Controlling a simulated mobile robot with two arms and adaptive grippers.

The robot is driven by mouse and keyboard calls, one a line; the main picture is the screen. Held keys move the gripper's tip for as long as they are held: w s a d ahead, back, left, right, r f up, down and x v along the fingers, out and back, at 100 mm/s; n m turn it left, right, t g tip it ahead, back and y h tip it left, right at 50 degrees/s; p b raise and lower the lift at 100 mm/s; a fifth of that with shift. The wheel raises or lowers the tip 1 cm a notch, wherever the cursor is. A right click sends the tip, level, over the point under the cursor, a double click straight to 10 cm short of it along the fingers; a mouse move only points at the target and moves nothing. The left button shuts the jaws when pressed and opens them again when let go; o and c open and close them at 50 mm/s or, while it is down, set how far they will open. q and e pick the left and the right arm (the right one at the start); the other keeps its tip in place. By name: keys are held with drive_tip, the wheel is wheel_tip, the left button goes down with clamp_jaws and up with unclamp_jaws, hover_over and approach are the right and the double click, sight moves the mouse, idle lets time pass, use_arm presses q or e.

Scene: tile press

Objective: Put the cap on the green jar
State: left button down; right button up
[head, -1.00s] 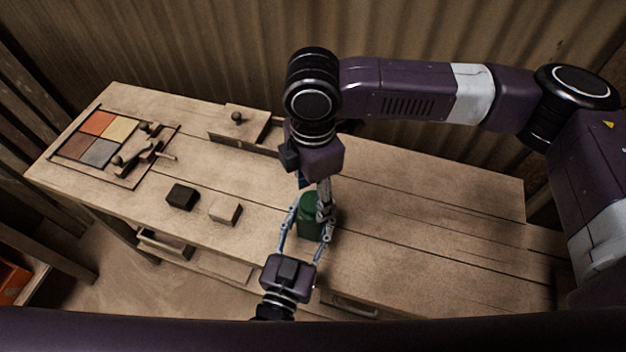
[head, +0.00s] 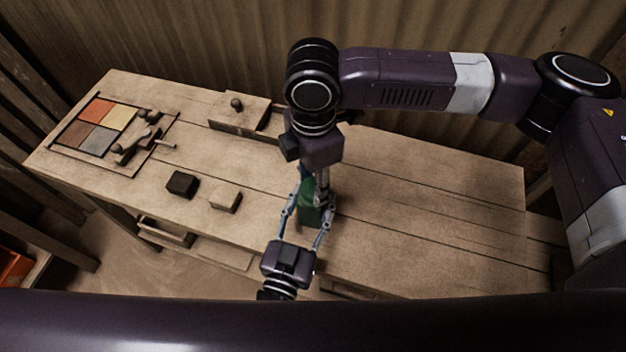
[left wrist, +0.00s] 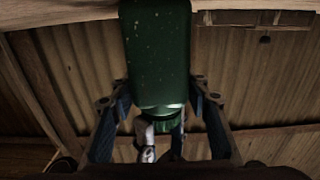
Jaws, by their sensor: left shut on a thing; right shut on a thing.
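The green jar (head: 308,214) stands near the front edge of the bench, partly hidden by my grippers. It fills the upper middle of the left wrist view (left wrist: 160,55), which looks upside down. My left gripper (head: 306,208) comes from the front edge, its fingers shut on both sides of the jar. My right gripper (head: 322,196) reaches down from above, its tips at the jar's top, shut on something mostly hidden. In the left wrist view a green round part (left wrist: 188,136) shows at the jar's mouth end; I cannot tell whether it is cap or neck.
A dark block (head: 182,185) and a pale wooden block (head: 225,199) lie left of the jar. A tray of coloured tiles (head: 100,125) with a wooden press (head: 140,140) is at the far left. A knobbed box (head: 238,115) stands at the back. The bench's right side is clear.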

drive_tip(key=o, duration=1.4)
wheel_tip(320, 180, up, 12)
use_arm(q)
drive_tip(key=c, duration=1)
unclamp_jaws()
